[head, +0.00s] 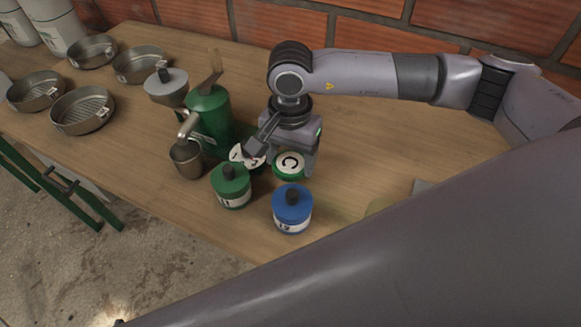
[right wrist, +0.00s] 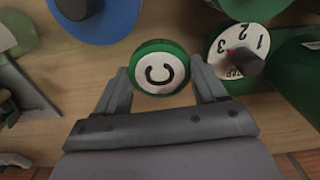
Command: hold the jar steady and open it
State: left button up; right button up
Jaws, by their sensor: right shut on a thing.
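My right gripper (head: 292,158) points down at the table and is shut on a small round green container with a white top marked "C" (head: 289,163). In the right wrist view, the fingers (right wrist: 160,80) stand on either side of this green-rimmed container (right wrist: 160,68). Just in front are a green jar with a dark knob on its lid (head: 231,187) and a blue jar with a similar knob (head: 292,209); both look closed and upright. The frames do not show which one the task calls the jar. My left gripper is not in view.
A green machine (head: 209,112) with a spout and a white numbered dial (head: 247,156) stands close left of my right gripper. A metal cup (head: 185,159) is under the spout. Several metal pans (head: 83,110) lie at left. The table's right side (head: 385,130) is mostly clear.

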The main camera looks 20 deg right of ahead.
aim_at(291, 162)
jog(key=shift+f, duration=2.1)
jog(key=shift+f, duration=0.2)
jog(key=o, duration=1.2)
jog(key=shift+c, duration=0.2)
jog(key=shift+r, duration=0.1)
notch_tip(291, 162, up, 11)
jog(key=shift+f, duration=0.15)
jog(key=shift+r, duration=0.75)
